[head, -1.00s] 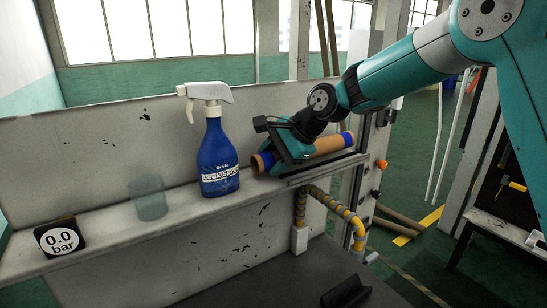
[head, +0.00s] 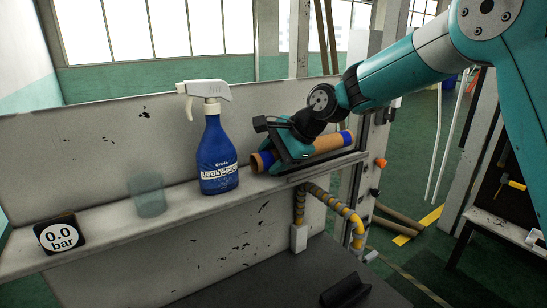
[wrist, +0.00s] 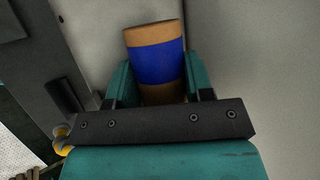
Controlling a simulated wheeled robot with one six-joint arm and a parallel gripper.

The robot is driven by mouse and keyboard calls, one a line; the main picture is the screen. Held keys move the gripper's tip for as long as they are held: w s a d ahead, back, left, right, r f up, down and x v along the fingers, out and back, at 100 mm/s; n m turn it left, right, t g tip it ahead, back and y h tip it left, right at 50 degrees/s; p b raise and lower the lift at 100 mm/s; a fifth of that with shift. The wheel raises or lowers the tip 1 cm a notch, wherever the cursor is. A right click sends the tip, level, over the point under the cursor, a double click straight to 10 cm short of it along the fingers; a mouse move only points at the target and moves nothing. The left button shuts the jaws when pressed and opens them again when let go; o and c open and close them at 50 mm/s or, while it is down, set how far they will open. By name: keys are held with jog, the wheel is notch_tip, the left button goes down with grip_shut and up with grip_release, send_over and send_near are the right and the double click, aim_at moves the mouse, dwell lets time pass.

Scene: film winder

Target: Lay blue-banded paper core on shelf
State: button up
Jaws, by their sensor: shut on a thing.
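The blue-banded paper core (head: 325,143) is a brown tube with blue bands near its ends. It lies lengthwise along the right part of the shelf (head: 100,228), at or just above its surface; I cannot tell if it touches. My gripper (head: 288,158) is shut around the core toward its left end. In the wrist view the core (wrist: 157,62) shows a blue band and a brown end between the teal fingers of my gripper (wrist: 150,85). The fingers hide part of the core.
A blue spray bottle (head: 217,155) stands just left of the core's end. Further left are a translucent cup (head: 147,195) and a 0.0 bar gauge (head: 59,234). A pale panel (head: 110,150) rises behind the shelf. A yellow-striped hose (head: 340,209) hangs below its right end.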

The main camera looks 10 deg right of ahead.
jog(key=shift+s+d+f, duration=0.1)
jog(key=shift+s+f, duration=0.15)
jog(key=shift+f, duration=0.8)
jog(key=o, duration=0.9)
jog(key=shift+c, duration=0.2)
jog(key=shift+d+r+p, duration=0.25)
jog(key=shift+r+p, duration=0.5)
jog(key=shift+r, duration=0.05)
jog(key=shift+o, duration=0.8)
jog(key=p+v, duration=0.1)
jog(key=v, duration=0.1)
jog(key=p+v, duration=0.3)
jog(key=v, duration=0.1)
jog(key=shift+w+r, duration=0.2)
jog(key=shift+r, duration=0.25)
jog(key=shift+s+d+r+p, duration=0.15)
jog(key=shift+s+r+p, duration=0.15)
jog(key=shift+r+p, duration=0.3)
